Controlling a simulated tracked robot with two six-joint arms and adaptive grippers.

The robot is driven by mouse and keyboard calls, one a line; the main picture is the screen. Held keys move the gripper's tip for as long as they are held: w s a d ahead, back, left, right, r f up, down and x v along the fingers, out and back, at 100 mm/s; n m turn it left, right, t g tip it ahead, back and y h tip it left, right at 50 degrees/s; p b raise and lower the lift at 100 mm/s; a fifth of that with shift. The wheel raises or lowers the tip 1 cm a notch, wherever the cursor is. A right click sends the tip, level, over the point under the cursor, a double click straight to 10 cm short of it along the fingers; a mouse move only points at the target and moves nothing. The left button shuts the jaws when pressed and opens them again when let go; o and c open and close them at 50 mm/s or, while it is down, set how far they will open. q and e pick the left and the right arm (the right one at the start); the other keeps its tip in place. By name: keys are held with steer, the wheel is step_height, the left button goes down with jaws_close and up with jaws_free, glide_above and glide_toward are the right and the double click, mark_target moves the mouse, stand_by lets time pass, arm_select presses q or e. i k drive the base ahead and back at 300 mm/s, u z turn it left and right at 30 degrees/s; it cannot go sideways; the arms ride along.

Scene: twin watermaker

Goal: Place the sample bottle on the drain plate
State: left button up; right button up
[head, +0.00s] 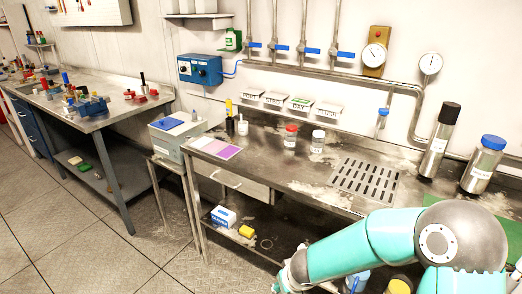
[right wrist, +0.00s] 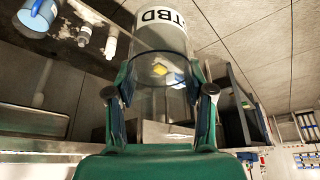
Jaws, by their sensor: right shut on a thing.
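The drain plate (head: 366,181) is a slotted grey plate lying on the steel bench, right of the middle in the head view. My left gripper is not in view.
A red-capped jar (head: 290,136) and a white-capped jar (head: 318,140) stand left of the plate. A black-topped steel cylinder (head: 440,140) and a blue-capped one (head: 482,165) stand to its right. The plate's top is clear. A lower shelf holds a blue-and-white box (head: 223,216).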

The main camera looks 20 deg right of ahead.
mark_target(365, 177)
steer(key=i, duration=0.9)
